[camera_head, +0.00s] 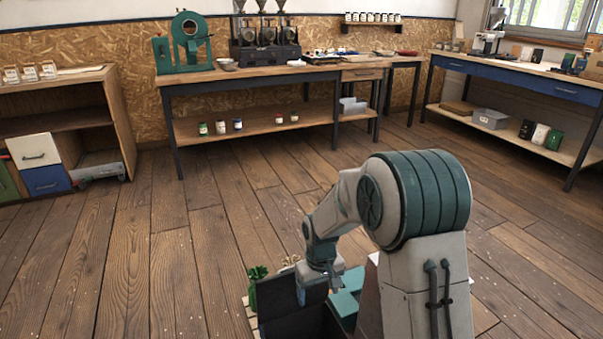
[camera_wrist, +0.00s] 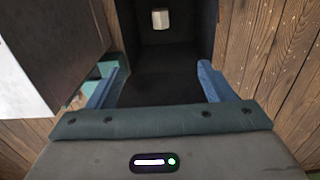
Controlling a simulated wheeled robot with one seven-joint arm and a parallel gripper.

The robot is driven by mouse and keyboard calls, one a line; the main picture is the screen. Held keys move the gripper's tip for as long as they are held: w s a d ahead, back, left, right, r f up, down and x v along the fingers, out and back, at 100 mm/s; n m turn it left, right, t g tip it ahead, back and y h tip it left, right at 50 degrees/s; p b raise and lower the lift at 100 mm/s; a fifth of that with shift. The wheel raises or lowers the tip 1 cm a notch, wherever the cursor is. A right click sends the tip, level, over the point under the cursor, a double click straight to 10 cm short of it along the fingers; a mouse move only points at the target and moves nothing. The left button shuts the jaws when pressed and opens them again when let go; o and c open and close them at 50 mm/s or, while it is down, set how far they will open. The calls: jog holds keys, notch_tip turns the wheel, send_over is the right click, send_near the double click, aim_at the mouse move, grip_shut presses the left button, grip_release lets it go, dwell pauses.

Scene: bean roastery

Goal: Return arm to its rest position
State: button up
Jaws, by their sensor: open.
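My arm rises at the lower right of the head view and bends down to the left. My gripper (camera_head: 304,292) points down at a dark open box (camera_head: 283,306) in front of my body. In the wrist view my gripper (camera_wrist: 158,82) has its two blue fingers spread wide with nothing between them. Below and between them is the dark inside of the box (camera_wrist: 160,62). A small whitish object (camera_wrist: 160,18) is at the far end of the box, apart from the fingers. The head view does not show the inside of the box clearly.
A green bag (camera_head: 258,288) stands left of the dark box. A workbench (camera_head: 262,78) with a green machine (camera_head: 183,45) and grinders (camera_head: 264,38) stands at the back. A shelf unit (camera_head: 118,118) is left, a blue-drawer bench (camera_head: 515,82) right. The wooden floor between is clear.

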jog(key=s+d+r+m+t+p, duration=0.1)
jog(key=s+d+r+p, duration=0.2)
jog(key=s+r+p, duration=0.4)
jog(key=s+d+r+m+t+p, duration=0.1)
jog(key=s+r+p, duration=0.7)
jog(key=r, duration=1.4)
jog(key=s+d+r+m+p, duration=0.2)
jog(key=s+d+r+p, duration=0.4)
jog(key=r+p, duration=0.6)
notch_tip(320, 180, up, 4)
jog(key=shift+s+f+m+t, duration=0.15)
jog(key=shift+s+m+t, duration=0.25)
jog(key=shift+s, duration=0.3)
